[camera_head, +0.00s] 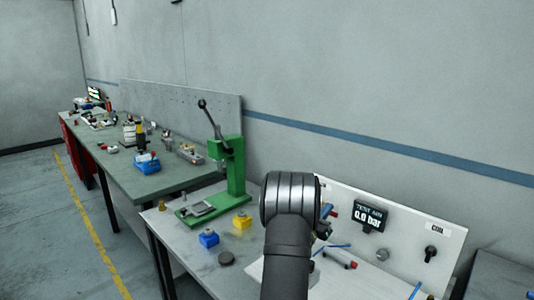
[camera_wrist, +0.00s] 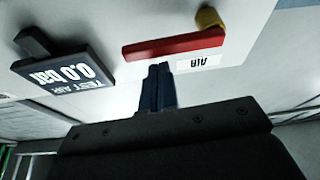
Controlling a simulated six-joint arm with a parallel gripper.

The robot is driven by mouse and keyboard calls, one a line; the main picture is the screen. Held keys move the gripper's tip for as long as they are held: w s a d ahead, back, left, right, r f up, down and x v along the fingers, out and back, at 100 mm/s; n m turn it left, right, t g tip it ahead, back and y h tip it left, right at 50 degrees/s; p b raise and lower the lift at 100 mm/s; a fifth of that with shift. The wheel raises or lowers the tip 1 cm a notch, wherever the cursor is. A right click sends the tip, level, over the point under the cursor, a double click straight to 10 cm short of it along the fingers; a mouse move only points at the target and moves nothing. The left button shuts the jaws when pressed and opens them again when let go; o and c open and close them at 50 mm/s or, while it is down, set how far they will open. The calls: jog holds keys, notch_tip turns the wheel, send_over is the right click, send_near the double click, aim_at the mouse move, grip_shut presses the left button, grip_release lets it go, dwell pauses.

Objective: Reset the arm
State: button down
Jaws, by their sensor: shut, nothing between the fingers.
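My gripper (camera_wrist: 159,68) shows in the wrist view with its two dark fingers together and nothing between them. Its tips point at a red lever handle (camera_wrist: 175,44) with a brass-coloured end on a white panel, close to the "AIR" label (camera_wrist: 198,63). I cannot tell whether the tips touch the handle. In the head view my arm (camera_head: 289,205) stands in front of the panel and mostly hides the gripper.
The white panel (camera_head: 405,215) carries a display (camera_head: 370,217) reading 0.0 bar and a black knob (camera_head: 430,252).

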jog(key=shift+w+a+r+n+t+y, duration=0.25)
jog(key=shift+r+n+y, duration=0.25)
jog(key=shift+n, duration=0.9)
jog(key=shift+w+a+r+n+t+y, duration=0.3)
jog(key=shift+n+y, duration=0.35)
jog(key=shift+n, duration=0.75)
jog(key=shift+w+a+r+n+t+y, duration=0.25)
jog(key=shift+r+n+y, duration=0.25)
jog(key=shift+n, duration=0.9)
jog(key=shift+f, duration=0.1)
jog(key=shift+s+d+f, duration=0.1)
jog(key=s+d+r+m+g+h, duration=0.1)
jog(key=s+d+r+m+h, duration=0.2)
jog(key=m, duration=0.5)
jog(key=shift+s+d+r+g, duration=0.2)
jog(key=shift+s+d+g, duration=0.1)
jog(key=shift+s+d, duration=0.45)
